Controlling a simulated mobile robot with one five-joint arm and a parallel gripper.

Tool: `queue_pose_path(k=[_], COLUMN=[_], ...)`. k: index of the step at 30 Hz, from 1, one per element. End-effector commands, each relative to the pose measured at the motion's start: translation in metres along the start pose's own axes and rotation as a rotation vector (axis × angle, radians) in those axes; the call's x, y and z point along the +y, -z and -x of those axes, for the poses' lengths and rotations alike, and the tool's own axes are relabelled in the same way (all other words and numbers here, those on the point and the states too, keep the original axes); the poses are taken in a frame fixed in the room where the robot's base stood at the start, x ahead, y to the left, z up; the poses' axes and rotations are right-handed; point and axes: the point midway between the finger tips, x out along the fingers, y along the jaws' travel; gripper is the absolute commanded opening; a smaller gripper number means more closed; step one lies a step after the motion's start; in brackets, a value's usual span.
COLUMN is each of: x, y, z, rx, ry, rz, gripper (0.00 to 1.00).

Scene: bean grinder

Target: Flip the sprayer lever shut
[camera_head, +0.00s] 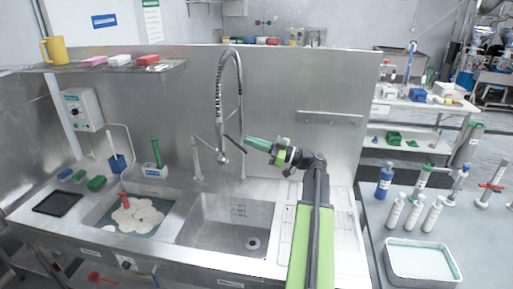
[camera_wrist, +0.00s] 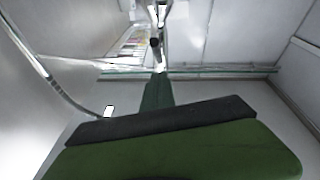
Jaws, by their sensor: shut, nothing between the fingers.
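The sprayer (camera_head: 222,157) hangs head-down at the end of an arched spring hose (camera_head: 220,95) above the sink. A thin dark lever (camera_head: 233,145) sticks out from it to the right. My gripper (camera_head: 248,140) is shut and empty, its green tip pointing left at the lever side of the sprayer. The tip looks close to the lever, but I cannot tell if they touch. In the wrist view my shut gripper (camera_wrist: 160,74) points away from the camera, with a dark and pale fitting just past the tip; I cannot tell whether this is the sprayer.
A steel backsplash (camera_head: 290,80) stands behind. A side table (camera_head: 460,240) at right holds several bottles and a tray (camera_head: 388,262).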

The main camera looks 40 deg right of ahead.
Motion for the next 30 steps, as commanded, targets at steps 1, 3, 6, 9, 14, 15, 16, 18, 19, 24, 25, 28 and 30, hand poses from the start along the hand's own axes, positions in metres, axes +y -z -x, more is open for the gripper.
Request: queue_pose_path(k=[1, 3, 6, 9, 14, 15, 16, 18, 19, 24, 25, 28, 30], x=[-0.001, -0.001, 0.0, 0.002, -0.001, -0.001, -0.001, -0.002, -0.002, -0.002, -0.002, -0.003, -0.003], y=[0.001, 0.005, 0.018, 0.037, 0.02, 0.018, 0.016, 0.013, 0.013, 0.01, 0.01, 0.011, 0.011], z=[-0.002, -0.003, -0.002, 0.003, 0.041, 0.05, 0.058, 0.072, 0.077, 0.098, 0.1, 0.103, 0.104], rx=[0.0, 0.0, 0.001, 0.003, 0.002, 0.003, 0.002, 0.003, 0.003, 0.003, 0.003, 0.003, 0.003], ry=[0.003, 0.005, 0.007, 0.007, 0.005, 0.006, 0.005, 0.007, 0.006, 0.007, 0.007, 0.009, 0.009], rz=[-0.001, -0.001, -0.001, 0.0, 0.001, 0.001, 0.001, 0.0, 0.0, 0.0, 0.0, 0.0, 0.0], gripper=[0.0, 0.0, 0.0, 0.0, 0.0, 0.0, 0.0, 0.0, 0.0, 0.0, 0.0, 0.0, 0.0])
